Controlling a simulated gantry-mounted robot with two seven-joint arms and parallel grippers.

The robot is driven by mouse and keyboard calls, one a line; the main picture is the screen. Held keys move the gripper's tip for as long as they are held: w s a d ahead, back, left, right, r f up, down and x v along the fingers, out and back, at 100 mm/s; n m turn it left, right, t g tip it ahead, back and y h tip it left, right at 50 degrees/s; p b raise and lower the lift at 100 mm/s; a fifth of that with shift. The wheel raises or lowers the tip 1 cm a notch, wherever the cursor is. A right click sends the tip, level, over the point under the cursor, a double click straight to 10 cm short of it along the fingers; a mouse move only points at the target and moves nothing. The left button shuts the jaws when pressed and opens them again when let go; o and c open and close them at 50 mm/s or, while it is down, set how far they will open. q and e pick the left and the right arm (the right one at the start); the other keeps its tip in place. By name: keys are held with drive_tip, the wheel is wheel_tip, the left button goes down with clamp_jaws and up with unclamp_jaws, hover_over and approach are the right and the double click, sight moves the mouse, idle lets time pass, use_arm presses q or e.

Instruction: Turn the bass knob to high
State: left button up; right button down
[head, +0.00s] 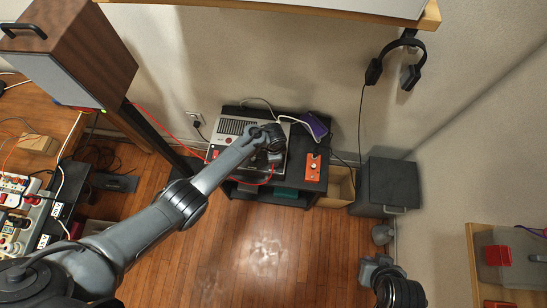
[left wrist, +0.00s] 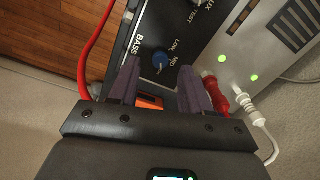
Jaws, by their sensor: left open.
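No HIGH label is readable, and I cannot make out where the knob points. My left gripper (left wrist: 158,66) is open, its two purple fingers on either side of the knob in the picture. I cannot tell if they touch it. In the head view my left gripper (head: 271,150) is over the grey device (head: 234,128) on the black stand, and the arm hides the knob. Part of my right arm shows at the lower right, without visible fingers.
Red and white plugs (left wrist: 228,90) sit in the device beside the knob, their cables close to my gripper. An orange box (head: 313,167) and a purple item (head: 315,126) lie on the black stand (head: 318,187). Open wooden floor lies in front.

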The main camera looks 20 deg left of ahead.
use_arm(q)
wheel_tip(320, 180, up, 8)
drive_tip(key=p, duration=0.2)
drive_tip(key=shift+s+p, duration=0.15)
drive_tip(key=shift+p, duration=0.15)
drive_tip(key=shift+d, duration=0.1)
drive_tip(key=shift+f, duration=0.1)
